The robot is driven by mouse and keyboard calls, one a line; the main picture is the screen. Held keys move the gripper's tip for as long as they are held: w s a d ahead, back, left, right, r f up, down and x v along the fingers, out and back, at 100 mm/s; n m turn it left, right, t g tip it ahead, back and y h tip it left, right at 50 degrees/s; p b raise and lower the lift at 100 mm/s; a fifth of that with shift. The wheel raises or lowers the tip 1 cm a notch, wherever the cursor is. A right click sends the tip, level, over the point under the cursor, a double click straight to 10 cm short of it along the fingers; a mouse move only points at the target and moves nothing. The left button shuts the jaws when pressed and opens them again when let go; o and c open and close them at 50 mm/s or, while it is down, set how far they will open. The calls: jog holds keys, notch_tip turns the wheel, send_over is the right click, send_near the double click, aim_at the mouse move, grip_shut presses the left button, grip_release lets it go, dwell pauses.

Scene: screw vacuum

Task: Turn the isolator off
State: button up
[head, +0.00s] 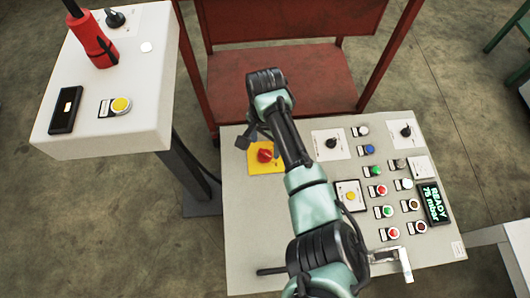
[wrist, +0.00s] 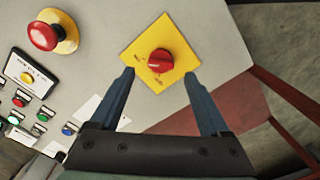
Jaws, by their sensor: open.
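The isolator is a red rotary knob (wrist: 160,61) on a square yellow plate (wrist: 150,38), with small markings beside the knob. In the head view the red knob (head: 265,155) shows on its yellow plate at the upper left of the control panel, partly hidden by my arm. My gripper (wrist: 159,74) is open, with its two dark fingers pointing at the yellow plate. In the wrist view the knob lies between and just beyond the fingertips. The fingers look empty, and I see no contact with the knob.
A red mushroom button (wrist: 42,36) on a yellow base is left of the isolator in the wrist view. The panel (head: 240,215) holds several buttons and a "READY" display (head: 433,203). A white box (head: 155,75) with a red-handled device (head: 93,40) stands left; a red cart (head: 325,80) is behind.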

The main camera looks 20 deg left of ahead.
aim_at(265, 153)
jog(key=shift+f+b, duration=0.8)
jog(key=shift+f, duration=1.55)
grip_shut()
